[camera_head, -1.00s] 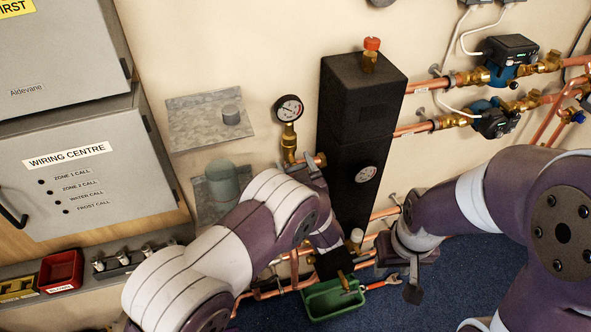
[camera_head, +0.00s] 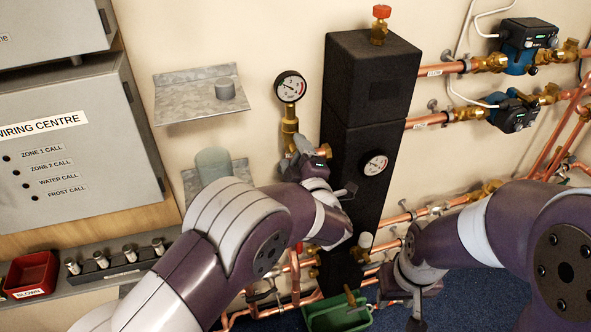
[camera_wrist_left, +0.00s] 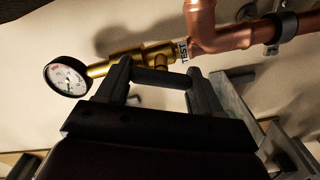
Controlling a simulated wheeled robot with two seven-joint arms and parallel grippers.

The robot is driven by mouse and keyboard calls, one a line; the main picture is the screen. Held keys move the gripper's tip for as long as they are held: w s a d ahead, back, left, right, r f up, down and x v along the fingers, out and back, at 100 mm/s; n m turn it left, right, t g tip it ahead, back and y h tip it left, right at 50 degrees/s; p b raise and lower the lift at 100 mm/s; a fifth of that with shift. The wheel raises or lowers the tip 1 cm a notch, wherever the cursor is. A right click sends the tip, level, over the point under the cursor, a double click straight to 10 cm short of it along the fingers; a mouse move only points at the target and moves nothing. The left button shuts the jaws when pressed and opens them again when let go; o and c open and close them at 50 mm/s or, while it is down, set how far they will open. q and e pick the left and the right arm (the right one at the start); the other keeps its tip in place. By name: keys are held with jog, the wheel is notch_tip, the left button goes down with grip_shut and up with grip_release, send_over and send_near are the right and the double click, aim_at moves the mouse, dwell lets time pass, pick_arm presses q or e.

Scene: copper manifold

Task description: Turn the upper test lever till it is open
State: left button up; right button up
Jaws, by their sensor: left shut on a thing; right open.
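The upper test valve is a brass body below a round dial gauge (camera_head: 291,87) on the wall, left of the tall black block. In the left wrist view the brass valve (camera_wrist_left: 150,58) carries a TEST tag (camera_wrist_left: 183,51). A dark grey lever bar (camera_wrist_left: 160,78) spans between the fingertips of my left gripper (camera_wrist_left: 163,75), which is shut on it. In the head view my left gripper (camera_head: 305,165) is at the valve and hides the lever. My right gripper (camera_head: 408,300) is open and empty, low at the right of the black block.
The black block (camera_head: 370,90) with a second gauge (camera_head: 375,163) stands just right of my left gripper. Copper pipes and pumps (camera_head: 528,45) fill the right. Metal shelves (camera_head: 200,95) jut out at the left. A green tray (camera_head: 338,312) is below.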

pick_arm(q)
jog(key=n+b, duration=0.2)
jog(key=f+n+b, duration=0.1)
jog(key=b, duration=0.2)
jog(key=shift+n, duration=0.4)
jog(key=shift+r+n+b, duration=0.2)
jog(key=shift+n+b, duration=0.6)
jog(key=shift+b, duration=0.45)
jog(key=o, duration=1)
jog(key=shift+c, duration=0.2)
jog(key=shift+r, duration=0.1)
jog(key=shift+s, duration=0.15)
jog(key=v, duration=1.2)
jog(key=shift+s, duration=0.3)
jog(key=shift+w, duration=0.1)
